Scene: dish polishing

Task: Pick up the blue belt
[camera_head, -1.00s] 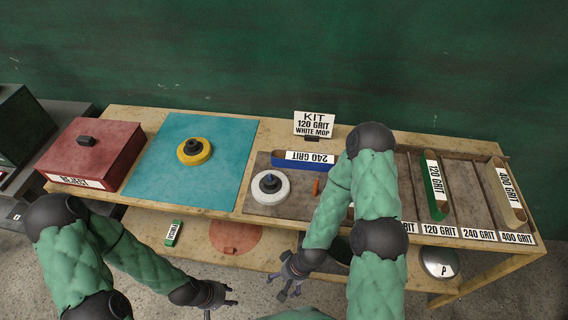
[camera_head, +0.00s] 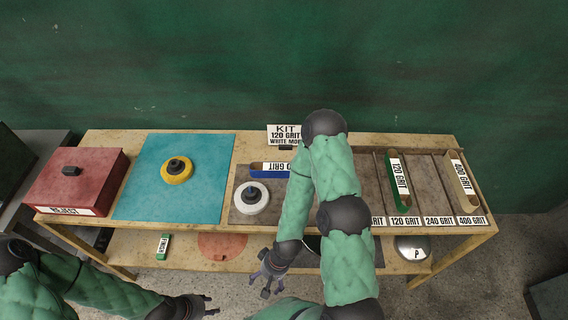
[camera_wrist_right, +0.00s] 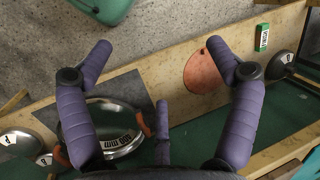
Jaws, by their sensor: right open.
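The blue belt (camera_head: 256,172), with a white 240 GRIT label, lies on the grey tray area behind the white mop. My right arm hides its right end. My right gripper (camera_head: 268,280) hangs in front of the table's near edge, well below and apart from the belt. In the right wrist view its purple fingers (camera_wrist_right: 160,75) are spread wide with nothing between them. My left gripper (camera_head: 212,305) is at the bottom of the head view, fingers apart and empty. The belt is not in the right wrist view.
A white mop (camera_head: 251,197) sits in front of the belt. A kit card (camera_head: 285,133) stands behind it. A green 120 grit belt (camera_head: 393,167) and a 400 grit belt (camera_head: 457,165) lie in right slots. The blue-green mat (camera_head: 205,200) holds a yellow wheel (camera_head: 177,171). Metal dishes (camera_wrist_right: 112,130) are below.

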